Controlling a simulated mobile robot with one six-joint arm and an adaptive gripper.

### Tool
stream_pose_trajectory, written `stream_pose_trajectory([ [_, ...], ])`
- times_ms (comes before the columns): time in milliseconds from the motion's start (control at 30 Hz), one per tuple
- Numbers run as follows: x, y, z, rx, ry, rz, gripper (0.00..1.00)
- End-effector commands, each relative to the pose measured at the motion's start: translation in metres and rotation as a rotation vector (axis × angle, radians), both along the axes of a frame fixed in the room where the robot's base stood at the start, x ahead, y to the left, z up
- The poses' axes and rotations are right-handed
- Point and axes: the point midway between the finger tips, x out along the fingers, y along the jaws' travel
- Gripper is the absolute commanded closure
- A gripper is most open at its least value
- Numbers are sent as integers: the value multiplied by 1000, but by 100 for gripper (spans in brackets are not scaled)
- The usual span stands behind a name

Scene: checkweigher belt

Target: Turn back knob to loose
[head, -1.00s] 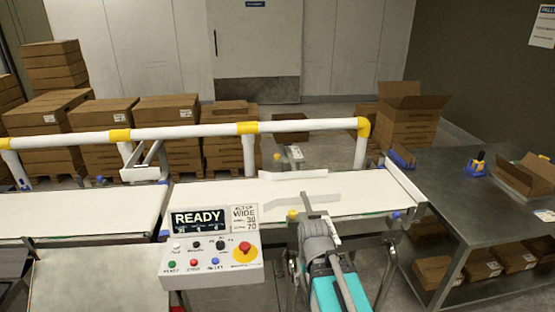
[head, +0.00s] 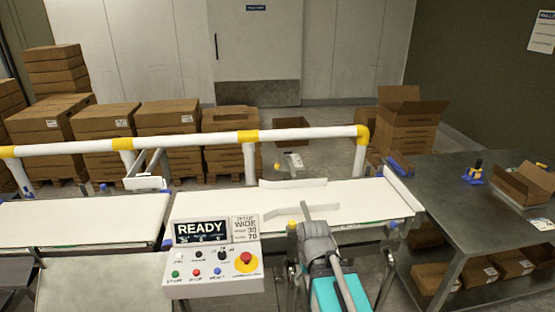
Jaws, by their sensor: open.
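The back knob (head: 277,166) is a small yellowish knob at the far side of the belt, by a grey bracket (head: 292,161) behind the far guide rail (head: 291,183). A second, yellow knob (head: 291,224) is at the near edge of the belt (head: 230,197). My gripper (head: 314,231) is at the near edge, just right of the near knob and well short of the back knob. It is seen from behind and is open; my own wrist hides most of its fingers. I see no contact with either knob.
A control panel (head: 212,258) reading READY, with a red stop button, stands left of my arm. A white pipe rail (head: 190,141) with yellow joints runs behind the belt. A metal table (head: 450,200) is at the right. Stacked boxes (head: 105,120) fill the back left.

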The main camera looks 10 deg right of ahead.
Motion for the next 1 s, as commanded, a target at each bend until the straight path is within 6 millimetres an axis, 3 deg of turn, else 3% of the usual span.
stream_pose_trajectory([
  [33, 0, 0, 19, 0, 0, 0, 18],
  [300, 0, 0, 60, 0, 0, -1, 18],
  [500, 0, 0, 71, 0, 0, -1, 18],
  [833, 0, 0, 71, 0, 0, -1, 18],
  [867, 0, 0, 71, 0, 0, -1, 20],
  [1000, 0, 0, 71, 0, 0, -1, 43],
])
